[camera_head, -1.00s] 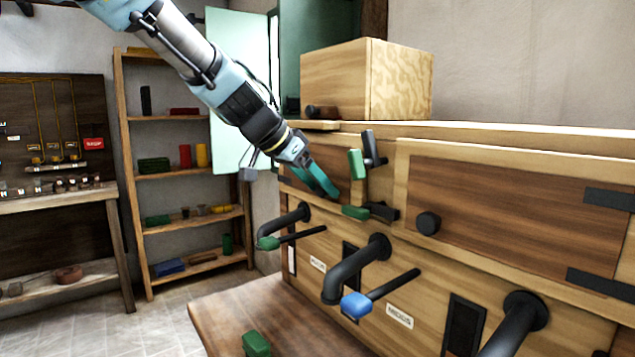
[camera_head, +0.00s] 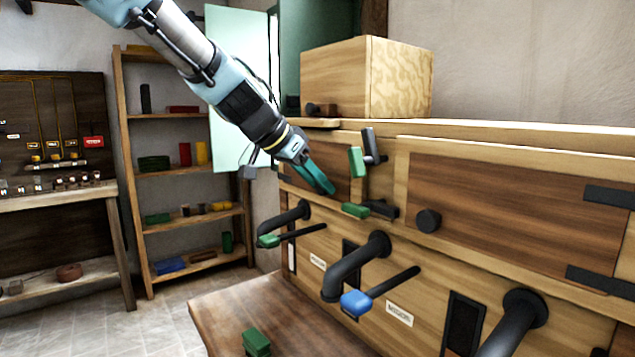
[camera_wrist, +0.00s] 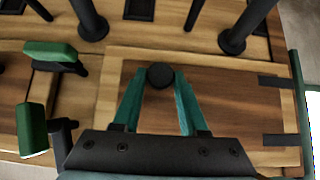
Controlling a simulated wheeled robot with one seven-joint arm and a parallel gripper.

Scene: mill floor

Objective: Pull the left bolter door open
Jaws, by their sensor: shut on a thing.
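The left bolter door is a dark brown panel in a pale wooden frame (camera_wrist: 230,100), with black hinges (camera_wrist: 275,80) on the right in the wrist view. It looks flush with the bolter front. Its round black knob (camera_wrist: 160,75) sits between my fingertips. My gripper (camera_head: 328,189) is shut on the knob, which the fingers hide in the head view. Beside the door are two green-handled latches, one upper (camera_head: 356,162) and one lower (camera_head: 355,211). The right door (camera_head: 510,215) is closed, with its own black knob (camera_head: 428,220).
Black spout pipes (camera_head: 357,266) and levers with a blue grip (camera_head: 356,304) and a green grip (camera_head: 268,241) jut out below the doors. A wooden box (camera_head: 365,78) stands on top. A brown table (camera_head: 225,310) lies in front. A shelf (camera_head: 190,205) stands behind at left.

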